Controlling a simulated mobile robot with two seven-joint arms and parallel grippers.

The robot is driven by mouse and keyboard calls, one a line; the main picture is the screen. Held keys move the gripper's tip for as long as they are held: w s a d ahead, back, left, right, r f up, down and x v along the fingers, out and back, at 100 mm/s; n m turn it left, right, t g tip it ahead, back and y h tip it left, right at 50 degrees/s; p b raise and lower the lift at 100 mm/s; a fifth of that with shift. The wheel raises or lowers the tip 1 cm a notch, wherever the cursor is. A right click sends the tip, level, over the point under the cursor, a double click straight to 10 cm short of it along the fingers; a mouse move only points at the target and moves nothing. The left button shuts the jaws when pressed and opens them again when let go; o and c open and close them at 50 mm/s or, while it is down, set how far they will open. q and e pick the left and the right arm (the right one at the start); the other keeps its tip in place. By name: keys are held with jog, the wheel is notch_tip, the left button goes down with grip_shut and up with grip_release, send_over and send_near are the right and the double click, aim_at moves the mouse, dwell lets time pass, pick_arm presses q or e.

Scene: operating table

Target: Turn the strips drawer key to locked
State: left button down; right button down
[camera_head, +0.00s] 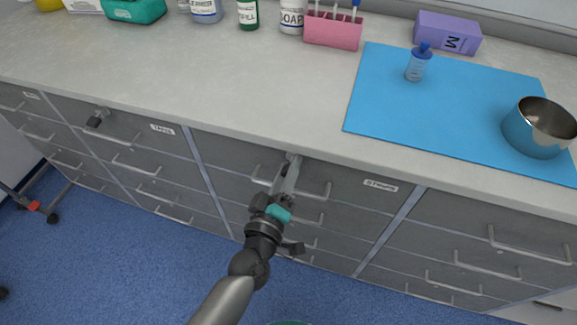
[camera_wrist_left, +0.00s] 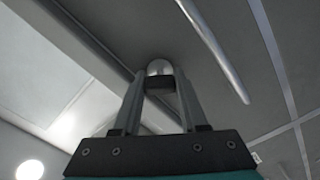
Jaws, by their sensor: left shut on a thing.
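The strips drawer (camera_head: 345,186) is a grey drawer front under the counter edge, with a label (camera_head: 380,186) at its right end. It looks closed. My left gripper (camera_head: 291,161) reaches up to its upper part, just under the counter edge, beside the bar handle (camera_head: 312,192). In the left wrist view my left gripper (camera_wrist_left: 159,82) is shut on the strips drawer key, whose dark part (camera_wrist_left: 158,85) lies between the fingertips below a rounded silver piece (camera_wrist_left: 159,67). The fingers hide most of the key in the head view, so I cannot tell its angle. My right gripper is not in view.
Another drawer at the left has a dark key (camera_head: 97,119) sticking out. Bar handles jut from the drawers around my arm. On the counter are a blue mat (camera_head: 440,125), a steel bowl (camera_head: 540,128), a small bottle (camera_head: 418,64) and a pink rack (camera_head: 333,33).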

pick_arm(q)
jog(key=n, duration=0.3)
jog(key=shift+n, duration=2.1)
jog(key=shift+c, duration=2.2)
grip_release()
jog(key=shift+r, duration=0.1)
